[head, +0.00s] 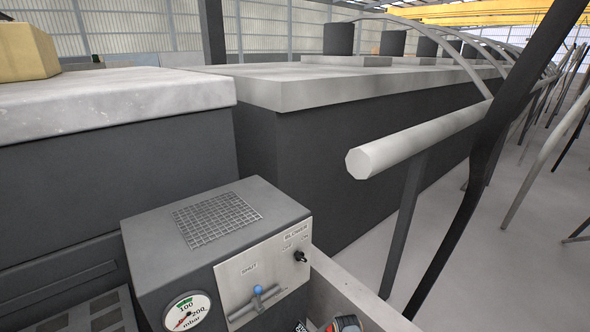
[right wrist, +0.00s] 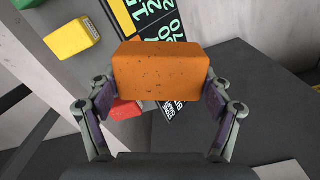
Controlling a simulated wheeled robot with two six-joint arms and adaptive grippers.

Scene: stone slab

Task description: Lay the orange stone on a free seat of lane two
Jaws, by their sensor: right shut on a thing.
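The orange stone (right wrist: 160,72) is a speckled block in the right wrist view. My right gripper (right wrist: 160,92) is shut on it, with one finger pad against each short side. The stone is held in front of a grey surface (right wrist: 95,75); whether it touches anything there I cannot tell.
The right wrist view shows a yellow stone (right wrist: 73,40), a green stone (right wrist: 40,5), a partly hidden red stone (right wrist: 127,110) and a black numbered board (right wrist: 157,22). The head view shows a blower box (head: 215,245), a tan block (head: 25,52) on a slab (head: 130,95), and a pale rail (head: 420,135).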

